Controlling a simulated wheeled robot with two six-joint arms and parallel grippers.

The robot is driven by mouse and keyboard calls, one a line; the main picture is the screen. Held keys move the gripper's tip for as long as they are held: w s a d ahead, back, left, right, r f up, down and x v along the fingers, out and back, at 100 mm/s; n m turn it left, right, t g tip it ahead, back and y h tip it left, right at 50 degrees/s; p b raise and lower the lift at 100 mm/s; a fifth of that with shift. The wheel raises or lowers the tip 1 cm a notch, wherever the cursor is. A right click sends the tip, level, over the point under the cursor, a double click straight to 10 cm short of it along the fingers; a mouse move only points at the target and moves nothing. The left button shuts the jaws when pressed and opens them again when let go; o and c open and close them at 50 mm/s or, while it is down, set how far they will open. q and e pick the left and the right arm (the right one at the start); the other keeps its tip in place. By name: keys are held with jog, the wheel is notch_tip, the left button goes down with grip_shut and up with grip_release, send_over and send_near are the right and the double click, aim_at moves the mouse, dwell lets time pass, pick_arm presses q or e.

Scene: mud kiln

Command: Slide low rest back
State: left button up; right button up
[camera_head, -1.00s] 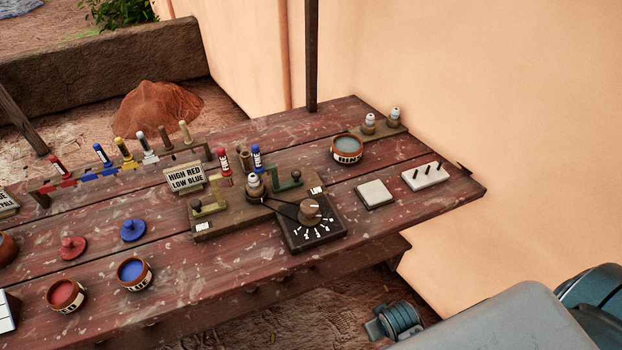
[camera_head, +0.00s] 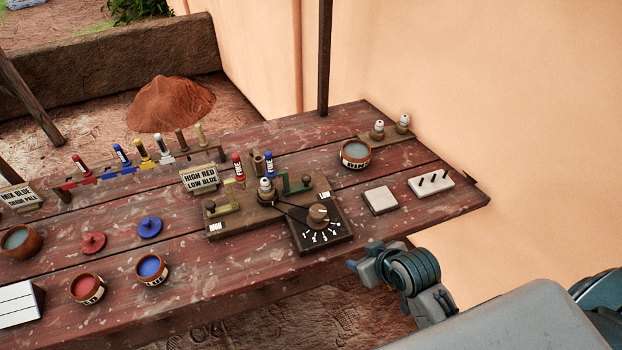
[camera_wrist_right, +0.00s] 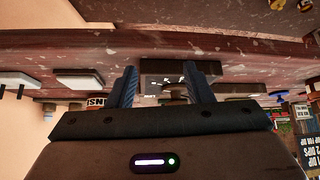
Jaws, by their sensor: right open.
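A wooden stand on the bench (camera_head: 450,203) carries a dark green bracket (camera_head: 291,184) on its right and an olive-yellow bracket (camera_head: 226,201) on its left. Each side has a small white label, too small to read surely, so I cannot tell which bracket is the low rest. A black dial box (camera_head: 330,238) with a brown knob (camera_head: 318,214) adjoins the stand's front right. My right gripper (camera_wrist_right: 163,87) is open and empty. In the head view, my right arm's end is low, off the bench's front edge, apart from the stand. My left gripper is out of view.
A sign (camera_head: 200,179) reads "HIGH RED LOW BLUE". Red and blue sticks stand behind the stand. A rinse bowl (camera_head: 355,153), white tile (camera_head: 380,200) and pegged block (camera_head: 431,183) lie to the right. Red (camera_head: 87,288) and blue (camera_head: 151,268) pots stand front left.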

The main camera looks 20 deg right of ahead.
aim_at(308, 179)
jog(key=w+r+t+y, duration=0.1)
jog(key=w+t, duration=0.1)
jog(key=w, duration=0.3)
jog(key=w+a+r+t, duration=0.1)
jog(key=w+r, duration=0.1)
jog(key=w, duration=0.4)
jog(key=w+r+t+y, duration=0.1)
jog(key=w+r+t, duration=0.1)
jog(key=w, duration=0.3)
jog(key=shift+w+a+n+t+y, duration=0.15)
jog(key=shift+a+n+t+y, duration=0.15)
jog(key=shift+a+n, duration=0.1)
jog(key=shift+w, duration=0.3)
jog(key=p+x, duration=0.2)
jog(key=x, duration=0.8)
jog(key=shift+a+f, duration=0.1)
jog(key=shift+s, duration=0.1)
grip_shut()
